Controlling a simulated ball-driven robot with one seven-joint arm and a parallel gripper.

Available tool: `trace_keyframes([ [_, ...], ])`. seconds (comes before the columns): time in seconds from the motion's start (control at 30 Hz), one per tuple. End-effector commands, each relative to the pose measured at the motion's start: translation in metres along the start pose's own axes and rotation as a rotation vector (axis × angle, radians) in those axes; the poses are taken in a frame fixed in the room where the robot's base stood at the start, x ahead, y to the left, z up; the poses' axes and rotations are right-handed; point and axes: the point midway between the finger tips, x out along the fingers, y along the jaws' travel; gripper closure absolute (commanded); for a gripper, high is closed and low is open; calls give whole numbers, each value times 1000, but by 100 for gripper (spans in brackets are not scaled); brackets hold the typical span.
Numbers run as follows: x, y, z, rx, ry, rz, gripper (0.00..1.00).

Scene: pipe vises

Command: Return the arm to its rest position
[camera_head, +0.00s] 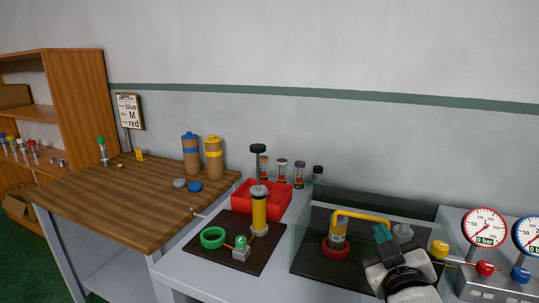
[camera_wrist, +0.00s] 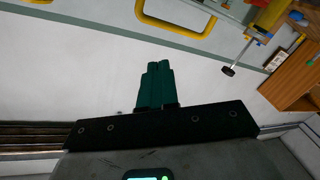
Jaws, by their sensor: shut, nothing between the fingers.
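My gripper (camera_head: 381,233) is at the lower right of the head view, in front of the glass-sided station. Its teal fingers are shut against each other with nothing between them. They also show in the wrist view (camera_wrist: 158,70), pointing up the picture over a pale surface. In the head view the fingers appear just right of the bent yellow pipe (camera_head: 362,216), which rises from a red-based fixture (camera_head: 335,251). I cannot tell how far the fingers are from the pipe or the glass. My wrist hides part of the bench at the lower right.
Left of the glass panel (camera_head: 300,238), a yellow cylinder with a black knob (camera_head: 258,212) and a green ring (camera_head: 212,237) stand on a dark mat. A red tray (camera_head: 273,203) is behind. Pressure gauges (camera_head: 484,229) are at right. The wooden table (camera_head: 130,205) has free room.

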Motion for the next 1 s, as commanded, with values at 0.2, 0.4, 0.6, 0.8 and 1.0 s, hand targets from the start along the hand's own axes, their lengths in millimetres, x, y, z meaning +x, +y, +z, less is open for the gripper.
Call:
trace_keyframes([
  [0.2, -57, -39, 137, 164, -409, -140, 100],
  [0.4, -145, -70, 240, 268, -775, -260, 100],
  [0.6, -254, -86, 311, 329, -1124, -369, 100],
  [0.8, -332, -85, 342, 350, -1351, -433, 100],
  [1.0, -354, -84, 348, 353, -1415, -451, 100],
])
